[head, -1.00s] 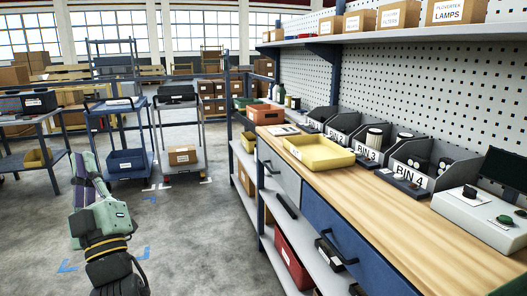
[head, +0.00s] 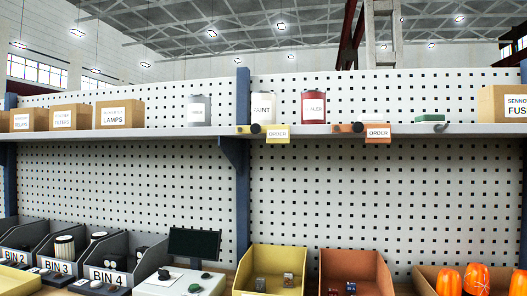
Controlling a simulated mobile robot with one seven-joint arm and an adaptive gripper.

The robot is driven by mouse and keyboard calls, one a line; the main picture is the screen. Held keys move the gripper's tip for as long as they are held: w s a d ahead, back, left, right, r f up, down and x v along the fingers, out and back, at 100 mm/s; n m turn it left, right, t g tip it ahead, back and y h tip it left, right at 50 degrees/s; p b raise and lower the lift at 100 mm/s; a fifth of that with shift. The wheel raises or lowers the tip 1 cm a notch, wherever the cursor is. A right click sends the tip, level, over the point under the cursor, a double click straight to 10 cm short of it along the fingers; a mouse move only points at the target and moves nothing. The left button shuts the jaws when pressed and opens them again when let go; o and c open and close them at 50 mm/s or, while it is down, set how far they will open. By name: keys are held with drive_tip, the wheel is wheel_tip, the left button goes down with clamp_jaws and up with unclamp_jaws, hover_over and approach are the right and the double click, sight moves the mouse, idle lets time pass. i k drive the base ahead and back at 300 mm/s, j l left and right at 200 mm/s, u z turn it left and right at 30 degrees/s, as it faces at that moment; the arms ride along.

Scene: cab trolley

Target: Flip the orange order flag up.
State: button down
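The orange order flag (head: 378,134) is a small plate marked ORDER on the front edge of the upper shelf, right of centre in the head view. It sits low against the shelf edge, to the right of a dark round knob (head: 357,127) on an orange strip. A similar yellow order flag (head: 277,135) is on the same edge to the left, also low. My gripper is not in the head view now, so its state and its distance from the flag are not shown.
The shelf (head: 180,133) carries a red can (head: 313,107), a white paint can (head: 263,108), a grey can (head: 199,110), a green item (head: 430,118) and cardboard boxes (head: 120,114). Below are a yellow bin (head: 271,257), an orange bin (head: 353,262) and a monitor (head: 194,243).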

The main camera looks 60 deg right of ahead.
sight(374, 133)
drive_tip(key=z, duration=2.25)
drive_tip(key=k+j+z, duration=0.2)
drive_tip(key=j, duration=0.15)
drive_tip(key=j+z, duration=0.2)
drive_tip(key=j, duration=0.2)
drive_tip(key=k+j+z, duration=0.15)
drive_tip(key=j, duration=0.15)
drive_tip(key=k+j+z, duration=0.2)
drive_tip(key=j, duration=0.15)
drive_tip(key=i+j, duration=0.1)
drive_tip(key=i, duration=0.2)
drive_tip(key=i+j, duration=0.1)
drive_tip(key=i, duration=0.15)
